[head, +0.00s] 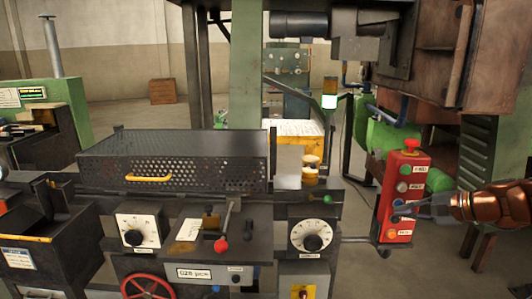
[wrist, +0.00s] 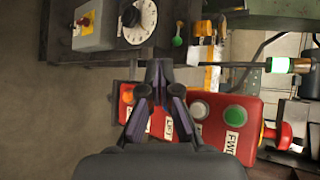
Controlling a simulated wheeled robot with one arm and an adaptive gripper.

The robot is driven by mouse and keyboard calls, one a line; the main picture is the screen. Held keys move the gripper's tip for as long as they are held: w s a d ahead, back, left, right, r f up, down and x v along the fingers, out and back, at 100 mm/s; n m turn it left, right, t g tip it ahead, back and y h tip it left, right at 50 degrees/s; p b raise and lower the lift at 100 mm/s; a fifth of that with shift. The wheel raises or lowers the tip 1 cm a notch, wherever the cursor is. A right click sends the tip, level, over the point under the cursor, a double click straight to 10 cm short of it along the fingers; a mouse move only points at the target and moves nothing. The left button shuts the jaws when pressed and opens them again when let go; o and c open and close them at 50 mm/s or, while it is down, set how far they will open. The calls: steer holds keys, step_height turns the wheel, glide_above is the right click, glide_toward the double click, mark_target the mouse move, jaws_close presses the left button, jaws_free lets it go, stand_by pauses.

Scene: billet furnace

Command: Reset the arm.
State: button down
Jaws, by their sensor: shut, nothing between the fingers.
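My arm comes in from the right in the head view, copper-coloured, and ends in my gripper (head: 408,213). The gripper is shut and empty. Its tips are at the lower part of a red push-button box (head: 408,168), over or close to the blue button; I cannot tell whether they touch. In the wrist view the shut fingers (wrist: 157,70) lie across the same red box (wrist: 253,104), between an orange button (wrist: 127,96) and a pale button (wrist: 200,110). They hide part of the box there. A green button (wrist: 235,114) and a red mushroom button (wrist: 286,135) also show.
A dark machine bench with a perforated cover (head: 175,155), dials (head: 311,236) and a red-knobbed lever (head: 221,244) stands left of the box. A rusty furnace body (head: 440,60) hangs above at right. Bare floor (head: 350,275) shows below the box.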

steer(key=s+a+f+n+g+h, duration=0.1)
steer(key=s+a+f+n+g, duration=0.3)
steer(key=s+a, duration=0.55)
steer(key=s+a+f+n+g+h, duration=0.1)
steer(key=s+a+f+n+g, duration=0.4)
steer(key=a, duration=0.7)
steer(key=s+d+f+n+g+h, duration=0.1)
steer(key=s+f+n+h, duration=0.1)
steer(key=s, duration=0.8)
steer(key=s+f+n+g+h, duration=0.1)
steer(key=s+f+n+h, duration=0.1)
steer(key=s, duration=0.8)
steer(key=shift+s+d+f+n+h, duration=0.35)
steer(key=shift+f+h, duration=0.2)
steer(key=shift+h, duration=0.45)
